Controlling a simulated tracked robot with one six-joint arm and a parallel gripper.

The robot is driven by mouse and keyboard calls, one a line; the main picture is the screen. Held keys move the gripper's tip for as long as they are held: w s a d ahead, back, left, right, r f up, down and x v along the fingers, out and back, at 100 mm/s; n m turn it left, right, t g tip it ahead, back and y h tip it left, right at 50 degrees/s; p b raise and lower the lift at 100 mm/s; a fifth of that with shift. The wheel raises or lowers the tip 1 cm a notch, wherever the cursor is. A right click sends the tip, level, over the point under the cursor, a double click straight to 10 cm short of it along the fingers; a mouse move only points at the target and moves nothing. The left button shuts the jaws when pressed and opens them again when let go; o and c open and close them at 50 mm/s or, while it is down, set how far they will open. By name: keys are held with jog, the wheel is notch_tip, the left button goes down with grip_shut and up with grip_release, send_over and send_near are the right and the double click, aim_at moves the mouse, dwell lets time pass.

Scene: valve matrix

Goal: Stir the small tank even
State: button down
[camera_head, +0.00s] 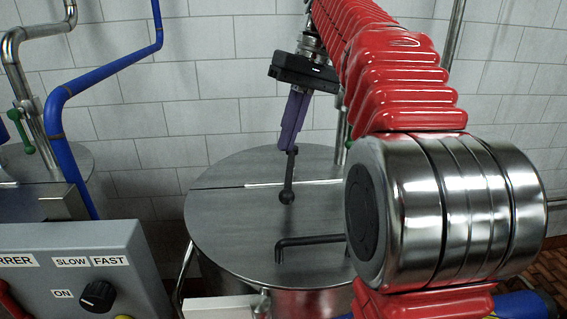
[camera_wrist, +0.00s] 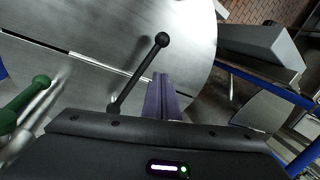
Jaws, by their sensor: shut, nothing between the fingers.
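A round steel tank with a flat, split lid (camera_head: 225,215) stands below my gripper in the head view; the lid also fills much of the wrist view (camera_wrist: 200,75). A dark ball-ended lever (camera_head: 287,194) shows over the lid; it also shows in the wrist view (camera_wrist: 162,40). My gripper (camera_head: 288,146) has purple fingers, shut and empty, pointing down over the lid. In the wrist view the fingers (camera_wrist: 161,80) lie just right of the lever; I cannot tell if they touch it. A grey control box with a cut-off "RRER" label (camera_head: 75,250) carries a black SLOW/FAST knob (camera_head: 98,296).
An L-shaped dark handle (camera_head: 308,240) sits on the front lid half. A second steel tank (camera_head: 45,165) stands at left, behind blue pipes (camera_head: 65,130). A green handle (camera_wrist: 25,100) is close to my gripper's left in the wrist view. A tiled wall (camera_head: 225,75) stands behind.

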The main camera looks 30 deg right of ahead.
aim_at(290, 170)
jog(key=r+n, duration=0.1)
jog(key=n, duration=0.3)
jog(key=w+r+n+t, duration=0.1)
jog(key=n, duration=0.3)
jog(key=a+r+n+t, duration=0.1)
jog(key=n, duration=0.3)
jog(key=shift+w+r, duration=0.1)
jog(key=shift+w, duration=0.25)
jog(key=x, duration=1)
jog(key=d, duration=0.1)
jog(key=s, duration=0.1)
jog(key=d, duration=0.1)
jog(key=shift+s+d+f, duration=0.15)
jog(key=shift+d+f, duration=0.15)
jog(key=shift+d, duration=0.05)
jog(key=shift+s+d+f, duration=0.1)
jog(key=shift+s+d, duration=0.15)
jog(key=shift+d, duration=0.2)
